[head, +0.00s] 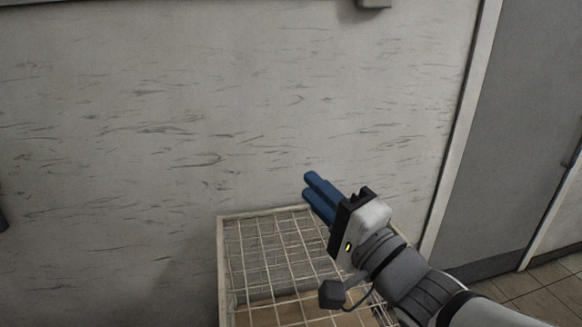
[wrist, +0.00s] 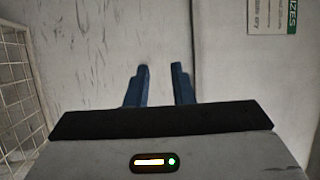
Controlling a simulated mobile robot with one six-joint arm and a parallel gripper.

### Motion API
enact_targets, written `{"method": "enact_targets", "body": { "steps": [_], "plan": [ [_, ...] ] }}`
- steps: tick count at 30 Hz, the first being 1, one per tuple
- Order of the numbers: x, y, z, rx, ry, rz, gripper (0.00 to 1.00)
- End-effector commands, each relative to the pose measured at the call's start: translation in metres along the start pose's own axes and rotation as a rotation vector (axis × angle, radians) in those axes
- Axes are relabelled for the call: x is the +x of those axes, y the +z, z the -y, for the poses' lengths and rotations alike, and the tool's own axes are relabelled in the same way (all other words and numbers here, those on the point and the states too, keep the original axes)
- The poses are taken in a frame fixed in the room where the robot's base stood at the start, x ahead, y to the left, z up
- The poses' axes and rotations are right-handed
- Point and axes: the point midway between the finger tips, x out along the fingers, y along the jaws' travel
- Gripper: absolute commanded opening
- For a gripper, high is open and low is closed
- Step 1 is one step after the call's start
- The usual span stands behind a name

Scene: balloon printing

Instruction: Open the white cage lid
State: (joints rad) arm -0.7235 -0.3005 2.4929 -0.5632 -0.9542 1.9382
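The white wire cage (head: 222,262) stands at the bottom of the head view against the wall. White mesh fills its frame, and a brown surface shows through it. I cannot tell for sure which mesh belongs to the lid. My gripper (head: 308,184), with blue fingers, is over the cage's far right part, pointing toward the wall, and hides that corner. In the wrist view my gripper (wrist: 160,68) has its fingers apart with nothing between them. White cage mesh (wrist: 18,92) shows at the left there, apart from the fingers.
A scuffed pale wall (head: 150,110) rises behind the cage. A grey door (head: 510,140) and tiled floor (head: 545,290) lie at the right. A sign (wrist: 272,16) hangs on the wall in the wrist view. The space left of the cage looks clear.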

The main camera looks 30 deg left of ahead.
Motion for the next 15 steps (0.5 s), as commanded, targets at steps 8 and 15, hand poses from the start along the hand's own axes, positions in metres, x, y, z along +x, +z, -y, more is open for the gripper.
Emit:
{"method": "enact_targets", "body": {
  "steps": [8, 15],
  "plan": [
    [0.043, -0.001, 0.001, 0.001, 0.003, -0.001, 0.22],
    [0.068, -0.001, 0.001, -0.001, 0.002, -0.003, 0.22]
  ]
}}
